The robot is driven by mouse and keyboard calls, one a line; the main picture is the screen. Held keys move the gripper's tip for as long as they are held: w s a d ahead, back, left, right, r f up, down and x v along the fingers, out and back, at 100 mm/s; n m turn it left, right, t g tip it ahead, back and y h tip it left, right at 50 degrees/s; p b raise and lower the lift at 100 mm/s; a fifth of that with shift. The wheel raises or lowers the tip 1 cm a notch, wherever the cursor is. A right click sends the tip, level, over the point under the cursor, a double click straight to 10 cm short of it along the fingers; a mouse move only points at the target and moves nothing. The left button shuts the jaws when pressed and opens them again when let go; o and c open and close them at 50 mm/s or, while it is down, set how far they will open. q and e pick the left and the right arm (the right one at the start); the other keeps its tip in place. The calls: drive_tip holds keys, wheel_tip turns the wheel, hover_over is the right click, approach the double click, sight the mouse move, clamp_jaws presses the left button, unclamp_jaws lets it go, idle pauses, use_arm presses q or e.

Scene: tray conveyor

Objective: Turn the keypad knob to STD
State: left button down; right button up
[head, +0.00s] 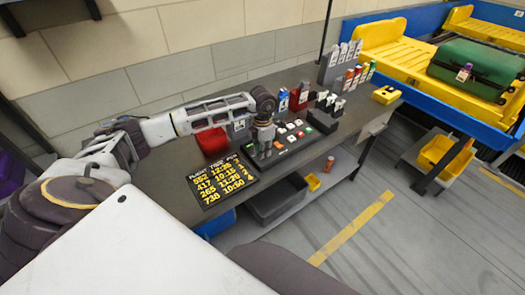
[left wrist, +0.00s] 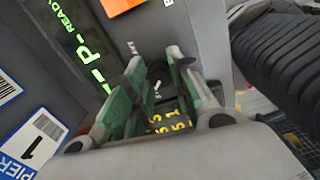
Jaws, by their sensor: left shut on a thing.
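The dark keypad panel (head: 304,140) lies on the workbench with rows of white, red and green keys. My left gripper (head: 264,150) points down at the panel's left end. In the left wrist view, the left gripper (left wrist: 152,95) has its green-padded fingers closed about the small dark knob (left wrist: 157,85), which carries a white mark. The fingers hide much of the knob, so its exact setting cannot be read. A label that seems to read HEAVY is beside it. A green-lettered display (left wrist: 75,40) reads READY with a P. My right gripper is not in view.
A flight board (head: 213,185) with yellow text lies left of the keypad. A red box (head: 212,141) and tag racks (head: 340,62) stand behind. A yellow conveyor tray (head: 395,52) and a green suitcase (head: 475,66) are at the right. The floor in front is open.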

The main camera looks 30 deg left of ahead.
use_arm(q)
drive_tip(key=shift+n, duration=0.5)
drive_tip(key=c, duration=1.2)
unclamp_jaws()
wheel_tip(320, 180, up, 12)
idle(0.5)
